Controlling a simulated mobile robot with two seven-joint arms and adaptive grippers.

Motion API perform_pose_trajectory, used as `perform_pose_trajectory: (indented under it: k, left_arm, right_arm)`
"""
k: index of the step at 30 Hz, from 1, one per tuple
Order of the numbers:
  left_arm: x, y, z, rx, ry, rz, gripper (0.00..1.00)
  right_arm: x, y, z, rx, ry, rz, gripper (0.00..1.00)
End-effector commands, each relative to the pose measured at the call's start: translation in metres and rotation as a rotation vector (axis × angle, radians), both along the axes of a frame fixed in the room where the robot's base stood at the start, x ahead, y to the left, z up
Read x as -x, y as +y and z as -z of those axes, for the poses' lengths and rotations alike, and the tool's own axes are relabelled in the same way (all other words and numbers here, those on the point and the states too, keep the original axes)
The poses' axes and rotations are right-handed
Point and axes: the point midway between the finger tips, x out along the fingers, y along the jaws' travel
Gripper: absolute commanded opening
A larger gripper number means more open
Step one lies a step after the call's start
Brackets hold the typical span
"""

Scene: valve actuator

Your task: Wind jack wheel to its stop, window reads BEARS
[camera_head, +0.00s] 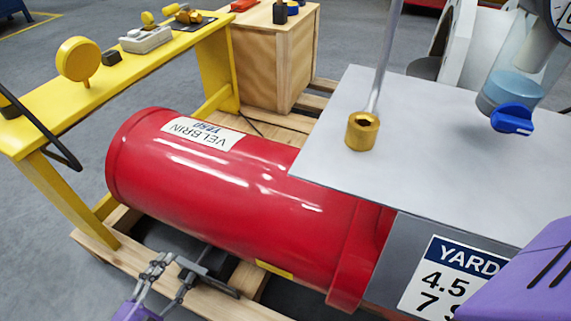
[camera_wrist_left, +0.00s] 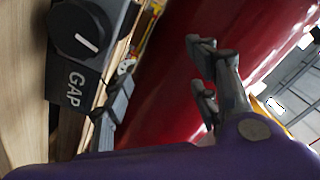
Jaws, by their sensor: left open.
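No jack wheel or window reading BEARS can be made out in either view. A red cylinder (camera_head: 220,205) lies on a wooden pallet, with a white label reading VELBRIN. My left gripper (camera_head: 198,272) is open, low at the cylinder's near side. In the left wrist view its fingers (camera_wrist_left: 157,92) stand apart with nothing between them. The red cylinder (camera_wrist_left: 170,75) is behind them. A dark box marked GAP (camera_wrist_left: 75,80) with a black knob (camera_wrist_left: 90,28) is at the upper left, beside one finger. My right gripper is out of view.
A yellow bench (camera_head: 125,75) with small parts stands at the left. A grey plate (camera_head: 450,150) with a brass fitting (camera_head: 362,132) covers the right. A blue-handled valve (camera_head: 512,118) and a YARD sign (camera_head: 445,280) are there. A wooden crate (camera_head: 262,65) stands behind.

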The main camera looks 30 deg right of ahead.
Motion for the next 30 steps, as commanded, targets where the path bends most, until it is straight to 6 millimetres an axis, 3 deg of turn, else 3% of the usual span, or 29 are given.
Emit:
perform_pose_trajectory:
  k: [13,19,24,30]
  left_arm:
    - [-0.001,0.006,0.007,0.026,0.039,-0.006,0.54]
    - [-0.001,0.034,0.043,0.174,0.258,-0.019,0.54]
    - [0.017,0.055,0.074,0.332,0.496,-0.017,0.54]
    - [0.037,0.065,0.093,0.45,0.676,-0.007,0.54]
  right_arm:
    - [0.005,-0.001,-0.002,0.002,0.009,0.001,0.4]
    - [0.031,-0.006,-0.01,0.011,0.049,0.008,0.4]
    - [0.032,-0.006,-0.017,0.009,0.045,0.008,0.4]
    - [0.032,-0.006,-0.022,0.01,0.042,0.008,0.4]
